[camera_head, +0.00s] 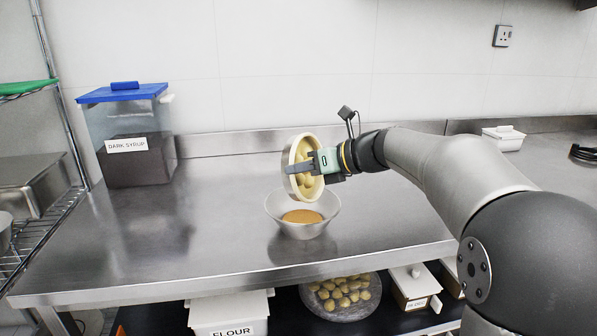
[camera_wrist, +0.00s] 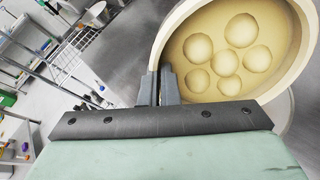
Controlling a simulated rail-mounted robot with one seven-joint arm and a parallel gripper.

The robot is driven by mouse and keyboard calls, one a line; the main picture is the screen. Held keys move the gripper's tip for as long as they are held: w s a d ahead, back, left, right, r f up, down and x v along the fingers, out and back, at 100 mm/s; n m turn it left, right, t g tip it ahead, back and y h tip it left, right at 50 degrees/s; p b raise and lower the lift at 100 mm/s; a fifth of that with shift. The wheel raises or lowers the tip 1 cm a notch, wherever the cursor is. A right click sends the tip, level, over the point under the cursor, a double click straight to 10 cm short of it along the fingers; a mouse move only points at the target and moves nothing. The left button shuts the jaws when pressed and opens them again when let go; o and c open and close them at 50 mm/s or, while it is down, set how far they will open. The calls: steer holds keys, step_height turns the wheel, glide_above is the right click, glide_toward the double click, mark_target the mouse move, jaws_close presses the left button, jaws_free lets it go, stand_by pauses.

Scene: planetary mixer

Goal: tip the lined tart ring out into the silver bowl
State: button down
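The lined tart ring (camera_head: 288,168) is a cream-coloured round shell with several pale dough balls inside. It is held tilted steeply on its side above the silver bowl, its open face turned toward the right. My gripper (camera_head: 300,168) is shut on its rim. In the wrist view the fingers (camera_wrist: 168,88) pinch the near wall of the ring (camera_wrist: 290,75), and the balls still sit in it. The silver bowl (camera_head: 273,207) stands on the steel bench below, with a brown-orange content inside. Part of the bowl shows behind the ring in the wrist view (camera_wrist: 282,108).
A blue-lidded dark syrup bin (camera_head: 138,150) stands at the back left of the bench (camera_head: 130,240). The bench around the bowl is clear.

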steer(key=shift+r, duration=0.15)
steer(key=p, duration=0.3)
steer(key=shift+w+a+r+h+p, duration=0.1)
steer(key=shift+a+r+h+p, duration=0.05)
steer(key=shift+r+h+p, duration=0.3)
steer(key=shift+h+p, duration=0.15)
steer(key=shift+p, duration=0.55)
steer(key=h+p, duration=0.1)
steer(key=p, duration=0.3)
steer(key=g+h+p, duration=0.1)
steer(key=p, duration=0.3)
steer(key=shift+w+a+f, duration=0.15)
steer(key=shift+a+f, duration=0.05)
steer(key=shift+a, duration=0.2)
steer(key=shift+f+p, duration=0.25)
steer(key=shift+p, duration=0.35)
steer(key=shift+f+g+h, duration=0.25)
steer(key=shift+g+h, duration=0.05)
steer(key=shift+r, duration=0.1)
